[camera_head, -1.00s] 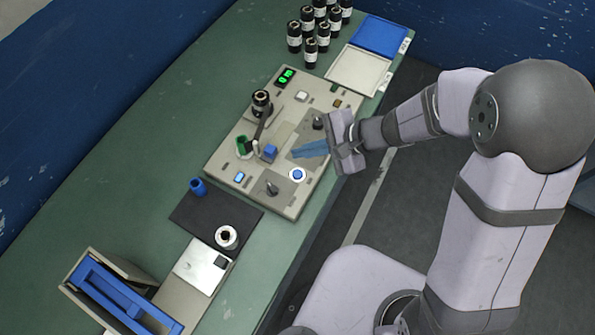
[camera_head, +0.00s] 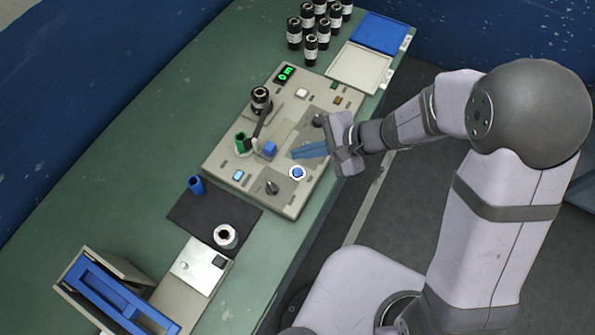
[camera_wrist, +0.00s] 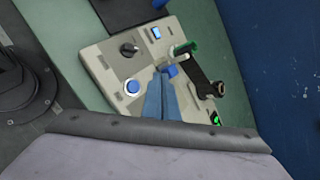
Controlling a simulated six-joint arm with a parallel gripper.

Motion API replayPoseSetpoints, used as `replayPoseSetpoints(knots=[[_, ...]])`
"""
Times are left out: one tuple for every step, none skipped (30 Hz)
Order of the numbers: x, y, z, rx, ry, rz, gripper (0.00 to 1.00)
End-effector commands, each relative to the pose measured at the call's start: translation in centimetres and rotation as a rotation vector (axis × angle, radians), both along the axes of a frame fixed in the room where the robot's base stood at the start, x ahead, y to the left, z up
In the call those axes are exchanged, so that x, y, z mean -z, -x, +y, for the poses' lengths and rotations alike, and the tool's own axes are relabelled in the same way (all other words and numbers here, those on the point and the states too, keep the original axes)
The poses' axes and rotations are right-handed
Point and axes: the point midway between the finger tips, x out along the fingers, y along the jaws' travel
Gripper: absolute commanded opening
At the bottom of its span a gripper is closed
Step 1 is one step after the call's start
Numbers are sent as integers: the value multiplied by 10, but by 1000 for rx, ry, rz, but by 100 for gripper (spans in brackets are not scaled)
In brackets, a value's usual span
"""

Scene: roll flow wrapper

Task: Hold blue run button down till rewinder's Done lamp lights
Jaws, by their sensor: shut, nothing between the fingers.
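The rewinder (camera_head: 225,165) is a beige panel on the green bench. A round blue button (camera_head: 297,173) with a pale ring sits near its front edge; it also shows in the wrist view (camera_wrist: 132,87). My gripper (camera_head: 293,154), with blue fingers, is shut and empty. In the head view its tips are just above the button in the picture; in the wrist view the fingers (camera_wrist: 161,95) are right of the button, which is uncovered. A square blue-lit piece (camera_head: 239,175) shows at the left. I cannot read which lamp is Done.
A black knob (camera_head: 272,187) stands near the button, and a blue block (camera_head: 270,149) sits beside the fingers.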

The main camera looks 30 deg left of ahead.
Motion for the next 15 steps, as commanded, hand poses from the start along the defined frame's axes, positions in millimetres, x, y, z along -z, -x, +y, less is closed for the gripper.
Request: replayPoseSetpoints(knots=[[10, 0, 0, 0, 1, 1, 0], [14, 0, 0, 0, 1, 1, 0], [19, 0, 0, 1, 1, 2, 0], [23, 0, 0, 1, 1, 2, 0], [27, 0, 0, 1, 1, 2, 0], [31, 0, 0, 1, 1, 2, 0], [35, 0, 0, 0, 1, 1, 0], [39, 0, 0, 0, 1, 1, 0], [43, 0, 0, 0, 1, 1, 0], [48, 0, 0, 0, 0, 0, 0], [51, 0, 0, -1, 0, -1, 0], [54, 0, 0, -1, 0, -1, 0], [56, 0, 0, -1, 0, -1, 0], [58, 0, 0, -1, 0, -1, 0], [60, 0, 0, -1, 0, -1, 0]])
